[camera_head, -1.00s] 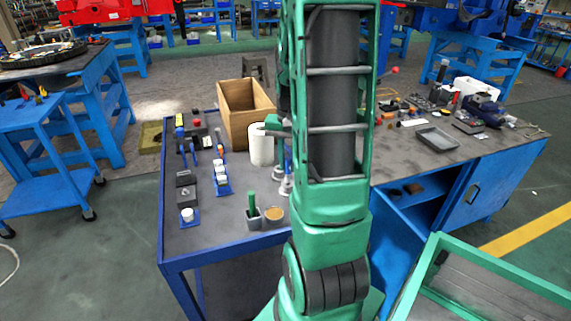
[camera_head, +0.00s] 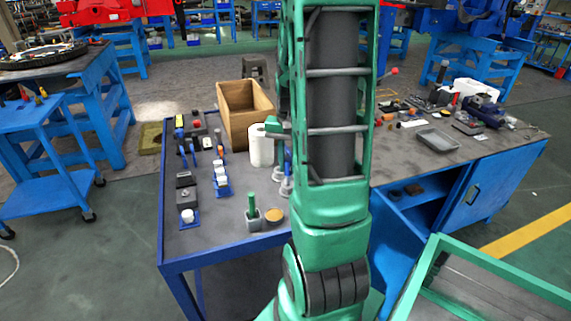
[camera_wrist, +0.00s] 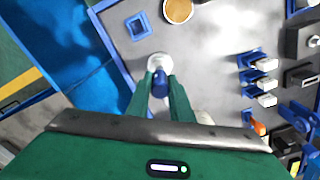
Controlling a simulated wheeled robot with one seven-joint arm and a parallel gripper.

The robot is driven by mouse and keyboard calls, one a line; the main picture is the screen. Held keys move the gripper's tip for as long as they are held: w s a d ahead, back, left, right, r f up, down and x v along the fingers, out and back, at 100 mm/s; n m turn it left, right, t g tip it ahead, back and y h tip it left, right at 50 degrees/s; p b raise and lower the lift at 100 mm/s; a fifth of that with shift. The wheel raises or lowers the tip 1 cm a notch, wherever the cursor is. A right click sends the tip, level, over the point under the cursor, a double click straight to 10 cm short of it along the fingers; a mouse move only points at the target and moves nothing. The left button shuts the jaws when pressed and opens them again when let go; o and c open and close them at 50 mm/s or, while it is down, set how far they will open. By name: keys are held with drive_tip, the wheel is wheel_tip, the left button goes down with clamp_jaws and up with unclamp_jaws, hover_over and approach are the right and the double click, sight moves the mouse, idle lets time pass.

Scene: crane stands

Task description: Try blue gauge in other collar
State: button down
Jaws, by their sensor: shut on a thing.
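My gripper (camera_wrist: 160,88) is shut on the blue gauge (camera_wrist: 160,92), a rounded blue piece between the two green fingers in the wrist view. A white round collar (camera_wrist: 159,61) shows just beyond the gauge's tip; I cannot tell whether the gauge touches it or is in it. A second pale round shape (camera_wrist: 204,117) is partly hidden beside the right finger. In the head view, a white collar stand (camera_head: 286,188) shows left of my arm, with a blue piece (camera_head: 287,160) above it. My arm hides most of the gripper there.
A white cylinder (camera_head: 261,146) and an open wooden box (camera_head: 243,108) stand behind. A grey cup with a green stick (camera_head: 252,213) and a tan disc (camera_head: 274,215) are near the front edge. Blue-based holders (camera_head: 221,181) stand at left.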

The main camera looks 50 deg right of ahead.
drive_tip(key=shift+f, duration=0.35)
drive_tip(key=shift+r, duration=0.45)
idle(0.7)
drive_tip(key=shift+f, duration=0.5)
idle(1.1)
idle(0.8)
drive_tip(key=shift+r, duration=2.35)
